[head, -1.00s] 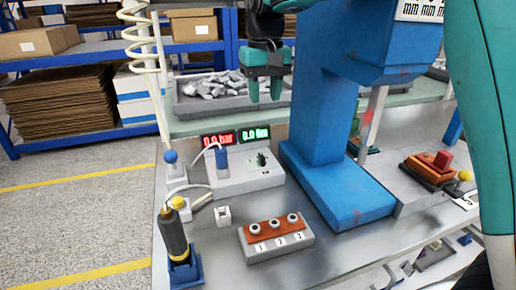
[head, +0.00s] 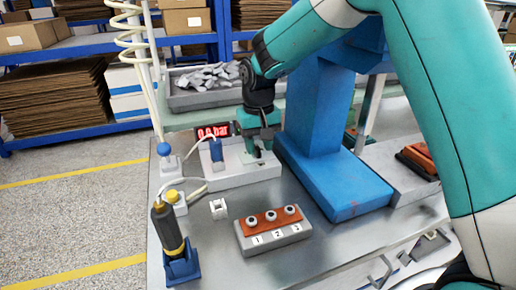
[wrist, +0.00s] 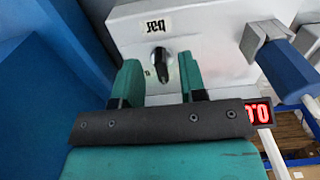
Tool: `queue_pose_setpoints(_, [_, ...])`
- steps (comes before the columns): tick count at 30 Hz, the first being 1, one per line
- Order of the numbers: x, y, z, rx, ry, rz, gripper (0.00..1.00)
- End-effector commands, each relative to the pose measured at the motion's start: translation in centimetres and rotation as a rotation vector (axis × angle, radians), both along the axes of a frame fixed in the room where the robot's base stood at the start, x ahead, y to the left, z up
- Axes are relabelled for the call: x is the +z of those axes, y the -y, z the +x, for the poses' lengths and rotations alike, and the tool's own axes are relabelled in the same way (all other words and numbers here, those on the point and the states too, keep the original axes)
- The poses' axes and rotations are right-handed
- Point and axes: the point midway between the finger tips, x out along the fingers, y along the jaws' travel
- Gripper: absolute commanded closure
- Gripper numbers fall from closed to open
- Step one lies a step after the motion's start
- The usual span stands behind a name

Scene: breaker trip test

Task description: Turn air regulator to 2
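The air regulator appears to be the black pointer knob (wrist: 161,64) on a pale grey box (wrist: 210,45) in the wrist view. A small label, upside down there and seeming to read "bar", sits beyond it. My gripper (wrist: 160,76) is open, with its two teal fingers apart on either side of the knob. No contact with it can be made out. In the head view my gripper (head: 259,149) is low over the box (head: 238,174) and hides most of the knob. A red display (head: 213,131) reads 0.0 bar.
A blue cylinder (head: 216,151) with a cable stands on the box, left of my gripper. A blue press column (head: 318,120) rises close to the right. A button block (head: 272,236), a small white bracket (head: 218,208) and a holstered screwdriver-like tool (head: 167,228) stand in front.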

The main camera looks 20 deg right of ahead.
Motion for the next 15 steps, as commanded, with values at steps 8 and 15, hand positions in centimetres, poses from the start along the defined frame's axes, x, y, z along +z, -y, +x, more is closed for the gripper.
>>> queue_pose_setpoints(8, [-1.41,-0.05,-0.03,0.001,0.0,0.0,0.62])
queue_pose_setpoints(15, [-1.38,-0.06,-0.03,0.001,0.0,0.0,0.73])
